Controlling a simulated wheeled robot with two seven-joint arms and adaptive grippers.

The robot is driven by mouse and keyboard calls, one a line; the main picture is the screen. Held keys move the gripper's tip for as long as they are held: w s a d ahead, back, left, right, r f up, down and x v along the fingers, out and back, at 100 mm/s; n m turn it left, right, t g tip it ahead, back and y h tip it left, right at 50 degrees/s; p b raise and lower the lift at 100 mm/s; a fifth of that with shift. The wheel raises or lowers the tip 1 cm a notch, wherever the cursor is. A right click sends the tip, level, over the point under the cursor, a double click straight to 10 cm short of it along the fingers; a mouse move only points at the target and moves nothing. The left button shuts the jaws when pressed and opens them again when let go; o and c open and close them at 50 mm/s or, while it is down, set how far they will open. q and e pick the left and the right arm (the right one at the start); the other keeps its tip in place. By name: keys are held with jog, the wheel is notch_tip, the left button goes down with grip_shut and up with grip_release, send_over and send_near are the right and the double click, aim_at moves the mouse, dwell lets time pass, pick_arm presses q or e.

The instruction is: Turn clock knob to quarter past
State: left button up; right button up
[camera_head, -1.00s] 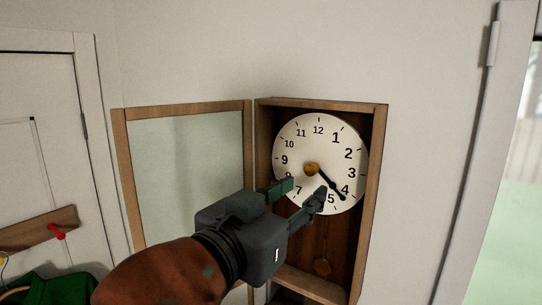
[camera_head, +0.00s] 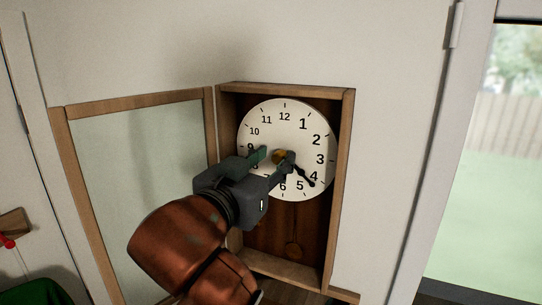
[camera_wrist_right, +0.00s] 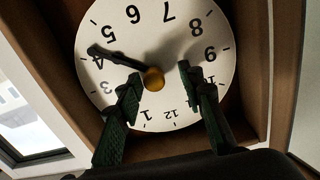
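The round white clock face (camera_head: 262,125) hangs in a wooden case with its glass door open at the left. A brass knob (camera_head: 281,156) sits at its centre; it also shows in the right wrist view (camera_wrist_right: 154,79), where the face is upside down. Black hands (camera_head: 304,174) point down right, just past the 4; I cannot tell whether two overlap. My right gripper (camera_head: 276,158) is open at the face, its fingers on either side of the knob. In the wrist view a gap shows between the knob and each fingertip (camera_wrist_right: 158,78). My left gripper is out of view.
The open glass door (camera_head: 140,165) stands left of my right arm. The case's wooden side wall (camera_head: 340,190) borders the face on the right. A window (camera_head: 495,150) is at the far right.

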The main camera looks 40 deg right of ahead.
jog(key=shift+s+r, duration=0.1)
jog(key=shift+s, duration=0.65)
jog(key=shift+w, duration=0.65)
jog(key=c, duration=0.4)
jog(key=shift+s, duration=0.35)
jog(key=c, duration=0.3)
jog(key=shift+c, duration=0.9)
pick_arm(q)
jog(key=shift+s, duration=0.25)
pick_arm(e)
jog(key=shift+w, duration=0.1)
grip_shut()
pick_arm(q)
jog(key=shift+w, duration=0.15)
